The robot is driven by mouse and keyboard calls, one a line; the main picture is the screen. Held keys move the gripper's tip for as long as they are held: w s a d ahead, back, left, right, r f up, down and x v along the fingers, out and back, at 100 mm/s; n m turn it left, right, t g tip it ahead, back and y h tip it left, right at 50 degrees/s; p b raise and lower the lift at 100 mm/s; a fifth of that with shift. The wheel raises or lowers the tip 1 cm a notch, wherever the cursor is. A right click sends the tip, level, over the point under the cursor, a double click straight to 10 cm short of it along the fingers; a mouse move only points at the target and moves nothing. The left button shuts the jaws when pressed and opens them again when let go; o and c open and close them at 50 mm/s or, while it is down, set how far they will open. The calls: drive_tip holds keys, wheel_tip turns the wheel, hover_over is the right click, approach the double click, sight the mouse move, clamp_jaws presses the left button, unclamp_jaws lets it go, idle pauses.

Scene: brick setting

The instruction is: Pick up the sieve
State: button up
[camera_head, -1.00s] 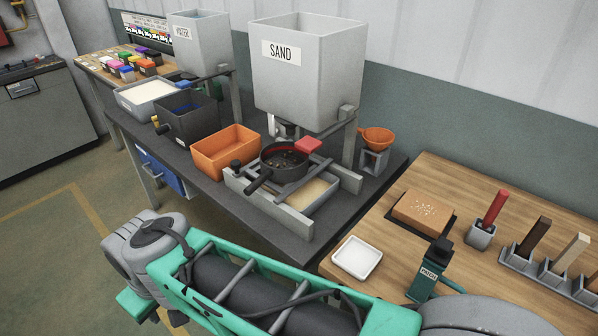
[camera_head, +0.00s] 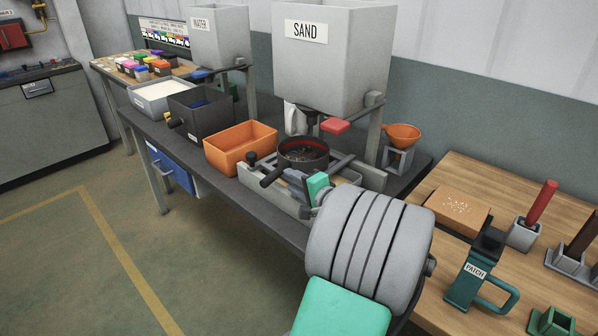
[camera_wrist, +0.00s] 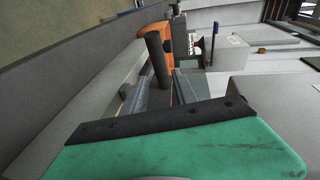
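The sieve (camera_head: 303,160) is a dark round pan with a reddish inner rim and bits of dark material inside. It rests on the grey rails below the sand hopper, and its dark handle (camera_head: 271,178) points to the lower left. My gripper (camera_head: 296,179) is just in front of the sieve, near the handle; my arm partly hides the area. In the wrist view, the two grey fingers of my gripper (camera_wrist: 160,90) are apart, and the dark handle (camera_wrist: 157,60) shows between and beyond them. I cannot tell whether they touch it.
The grey rail frame (camera_head: 250,181) lies close under my gripper. The sand hopper (camera_head: 330,65) with its red lever (camera_head: 336,126) stands above and behind. An orange box (camera_head: 240,150) is left of the sieve, and an orange funnel (camera_head: 402,135) is to the right.

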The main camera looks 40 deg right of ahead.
sight(292, 165)
drive_tip(key=shift+w+d, duration=0.1)
drive_tip(key=shift+d, duration=0.35)
drive_tip(key=x, duration=0.7)
drive_tip(key=shift+d, duration=0.15)
clamp_jaws()
drive_tip(key=shift+r, duration=0.1)
idle(0.6)
